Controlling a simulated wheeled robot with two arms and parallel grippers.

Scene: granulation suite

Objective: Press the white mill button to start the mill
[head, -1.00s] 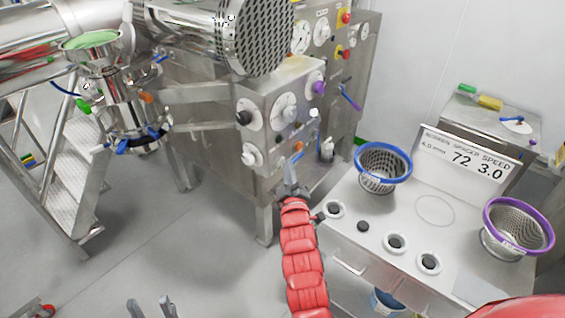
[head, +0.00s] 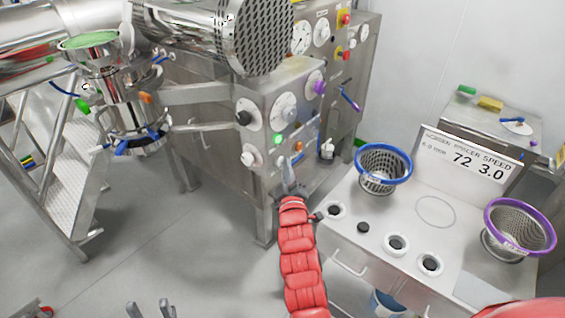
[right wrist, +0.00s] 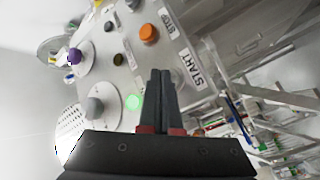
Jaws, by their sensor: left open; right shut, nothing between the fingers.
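The mill's button panel is the front of a steel box (head: 262,115) under the large perforated drum. My right gripper (head: 287,172) is shut and empty, just below these buttons. In the right wrist view my fingertips (right wrist: 161,74) point at the panel beside the green light; I cannot tell whether they touch it. My left gripper (head: 150,308) is open and empty at the bottom edge.
A steel bench (head: 400,225) at right carries a blue-rimmed basket (head: 383,168), a purple-rimmed basket (head: 519,228), black-centred rings and a sign reading 72 and 3.0. Metal steps (head: 62,175) stand at left. The floor between is clear.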

